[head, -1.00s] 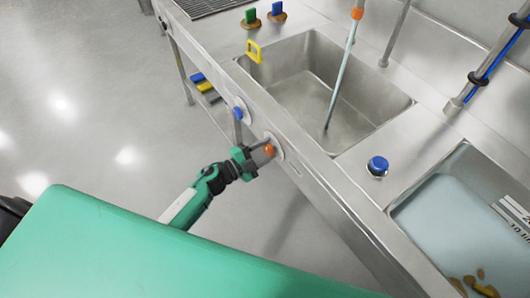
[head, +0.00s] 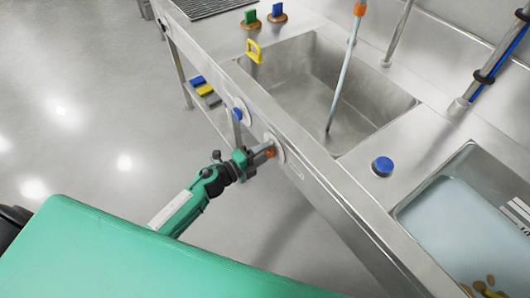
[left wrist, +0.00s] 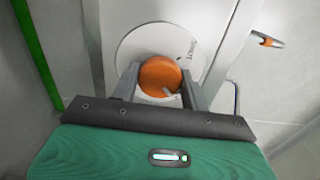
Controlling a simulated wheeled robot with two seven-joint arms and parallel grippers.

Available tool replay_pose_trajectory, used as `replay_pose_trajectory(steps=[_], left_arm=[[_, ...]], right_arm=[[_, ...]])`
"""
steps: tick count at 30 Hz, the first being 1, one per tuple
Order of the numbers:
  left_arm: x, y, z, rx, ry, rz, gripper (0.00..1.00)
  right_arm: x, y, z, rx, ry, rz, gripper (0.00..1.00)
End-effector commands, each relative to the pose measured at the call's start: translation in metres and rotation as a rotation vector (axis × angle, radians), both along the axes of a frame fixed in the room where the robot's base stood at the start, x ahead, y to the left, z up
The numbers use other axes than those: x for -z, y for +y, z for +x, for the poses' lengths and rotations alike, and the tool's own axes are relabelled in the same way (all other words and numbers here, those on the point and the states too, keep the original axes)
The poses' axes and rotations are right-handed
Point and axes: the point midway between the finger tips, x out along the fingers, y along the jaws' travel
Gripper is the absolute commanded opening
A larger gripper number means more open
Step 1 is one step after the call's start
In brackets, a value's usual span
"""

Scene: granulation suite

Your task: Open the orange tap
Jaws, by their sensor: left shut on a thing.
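The orange tap (head: 271,154) is a round knob on a white disc on the front panel of the steel sink bench. In the left wrist view the orange tap (left wrist: 160,76) sits between my two grey fingers, with printed marks on the disc behind it. My left gripper (head: 265,151) reaches in from the left and is shut on the knob. Its fingers hide part of the knob in the head view. I cannot tell how far the knob is turned. My right gripper is not in view.
A blue knob (head: 238,114) sits on the same panel, left of the orange one. The bench has a sink (head: 372,115) with a hose hanging in it. A blue button (head: 382,166) is on the bench top. Open floor (head: 90,120) lies to the left.

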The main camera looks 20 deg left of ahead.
Motion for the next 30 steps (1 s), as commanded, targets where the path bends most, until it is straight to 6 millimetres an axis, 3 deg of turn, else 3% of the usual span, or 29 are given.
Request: replay_pose_trajectory(steps=[11, 12, 15, 25, 30], left_arm=[[0.002, 0.0, -0.001, 0.002, -0.002, 0.007, 0.22], [0.002, 0.0, -0.001, 0.002, -0.002, 0.007, 0.47], [0.001, 0.0, -0.001, 0.001, -0.001, 0.007, 0.66], [0.001, 0.001, -0.002, 0.0, -0.001, 0.005, 0.67], [0.003, 0.013, -0.016, 0.0, -0.001, 0.007, 0.67]], right_arm=[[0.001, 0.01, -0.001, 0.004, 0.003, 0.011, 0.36], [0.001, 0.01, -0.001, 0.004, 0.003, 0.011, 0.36], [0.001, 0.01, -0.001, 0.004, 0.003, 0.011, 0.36], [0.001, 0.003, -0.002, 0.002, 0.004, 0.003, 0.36], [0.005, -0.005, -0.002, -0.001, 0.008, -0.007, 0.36]])
